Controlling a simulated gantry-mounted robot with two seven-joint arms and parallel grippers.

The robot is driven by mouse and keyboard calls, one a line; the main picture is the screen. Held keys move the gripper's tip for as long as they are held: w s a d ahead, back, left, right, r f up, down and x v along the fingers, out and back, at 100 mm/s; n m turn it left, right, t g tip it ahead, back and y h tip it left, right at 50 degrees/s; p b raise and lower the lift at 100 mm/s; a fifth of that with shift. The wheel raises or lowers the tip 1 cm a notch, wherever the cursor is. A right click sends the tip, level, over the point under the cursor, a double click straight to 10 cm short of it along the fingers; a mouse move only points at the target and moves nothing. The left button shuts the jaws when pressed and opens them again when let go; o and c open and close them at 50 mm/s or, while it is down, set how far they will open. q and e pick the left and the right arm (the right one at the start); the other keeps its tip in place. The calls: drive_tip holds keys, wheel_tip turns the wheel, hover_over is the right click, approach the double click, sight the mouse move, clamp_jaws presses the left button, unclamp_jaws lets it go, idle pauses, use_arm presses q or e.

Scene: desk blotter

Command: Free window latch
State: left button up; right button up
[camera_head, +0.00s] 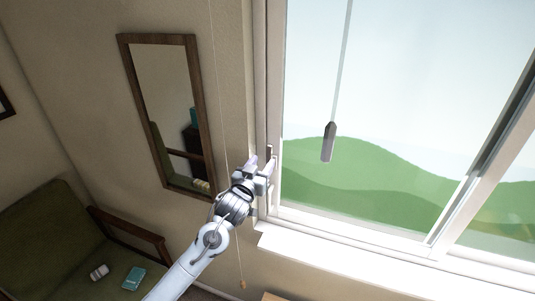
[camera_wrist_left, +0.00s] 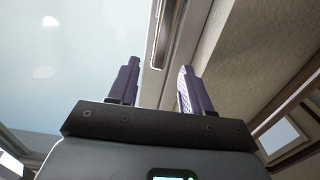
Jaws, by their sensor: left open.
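The window (camera_head: 360,100) fills the right of the head view, in a white frame (camera_head: 262,90). A narrow dark-edged piece, likely the latch (camera_head: 270,155), sits on the left side of that frame; my gripper partly covers it. In the left wrist view a slim brown-and-white latch piece (camera_wrist_left: 158,42) runs along the frame beyond my fingertips. My left gripper (camera_head: 260,163) is at the frame's left side, close to the latch. Its two purple fingers stand apart and empty in the left wrist view (camera_wrist_left: 158,82). Contact with the latch cannot be told. My right gripper is not in view.
A grey weight (camera_head: 329,142) hangs on a cord before the glass. A thin cord (camera_head: 240,262) hangs by my left arm. A wood-framed mirror (camera_head: 165,110) is on the wall. A green chair (camera_head: 50,235) holds a teal object (camera_head: 134,278) and a pale roll (camera_head: 99,272). The white sill (camera_head: 340,250) is clear.

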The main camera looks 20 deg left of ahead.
sight(268, 153)
use_arm(q)
drive_tip(key=shift+w+p, duration=0.4)
drive_tip(key=shift+w, duration=2.45)
clamp_jaws()
